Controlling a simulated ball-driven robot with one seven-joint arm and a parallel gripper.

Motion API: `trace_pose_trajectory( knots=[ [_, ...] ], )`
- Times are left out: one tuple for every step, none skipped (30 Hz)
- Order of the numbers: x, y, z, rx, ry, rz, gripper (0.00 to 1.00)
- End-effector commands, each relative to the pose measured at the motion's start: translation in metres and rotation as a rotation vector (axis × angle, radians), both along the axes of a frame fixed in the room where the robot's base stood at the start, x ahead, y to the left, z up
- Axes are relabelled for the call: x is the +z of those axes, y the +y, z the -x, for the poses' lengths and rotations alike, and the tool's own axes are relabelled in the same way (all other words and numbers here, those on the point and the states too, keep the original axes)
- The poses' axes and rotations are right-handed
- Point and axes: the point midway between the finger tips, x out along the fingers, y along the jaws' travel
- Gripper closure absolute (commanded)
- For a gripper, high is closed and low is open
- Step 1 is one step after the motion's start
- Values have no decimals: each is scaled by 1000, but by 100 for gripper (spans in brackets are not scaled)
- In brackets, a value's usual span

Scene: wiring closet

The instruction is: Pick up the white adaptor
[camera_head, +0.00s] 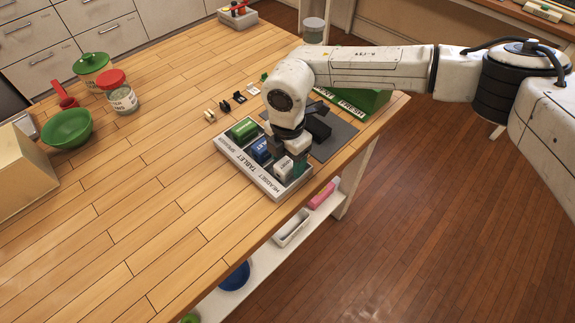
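The white adaptor (284,167) has dark lettering and sits in the front compartment of a light grey tray (236,164), by the label HEADSET. A blue adaptor (262,151) lies in the middle compartment, by TABLET. A green adaptor (243,129) lies in the back compartment, by SPEAKER. My gripper (290,151) points down over the tray's right side, close behind the white adaptor. Its dark fingers are small and partly hidden by the wrist, so I cannot tell their opening or whether they touch the adaptor.
A dark grey mat (334,139) lies right of the tray, with a green box (357,100) behind it. Small black and tan pieces (225,107) lie beyond the tray. A green bowl (68,128) and jars (118,92) stand at left. The table's front left is clear.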

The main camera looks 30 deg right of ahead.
Motion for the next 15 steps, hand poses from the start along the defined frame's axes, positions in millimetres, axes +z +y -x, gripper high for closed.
trace_pose_trajectory(
  knots=[
    [0, 0, 0, 0, 0, 0, 39],
    [0, 0, 0, 0, 0, 0, 42],
    [0, 0, 0, 0, 0, 0, 46],
    [0, 0, 0, 0, 0, 0, 49],
    [0, 0, 0, 0, 0, 0, 52],
    [0, 0, 0, 0, 0, 0, 55],
    [0, 0, 0, 0, 0, 0, 58],
    [0, 0, 0, 0, 0, 0, 61],
    [0, 0, 0, 0, 0, 0, 65],
    [0, 0, 0, 0, 0, 0, 68],
    [0, 0, 0, 0, 0, 0, 71],
    [0, 0, 0, 0, 0, 0, 75],
    [0, 0, 0, 0, 0, 0, 77],
    [1, 0, 0, 0, 0, 0, 80],
    [1, 0, 0, 0, 0, 0, 84]
  ],
)
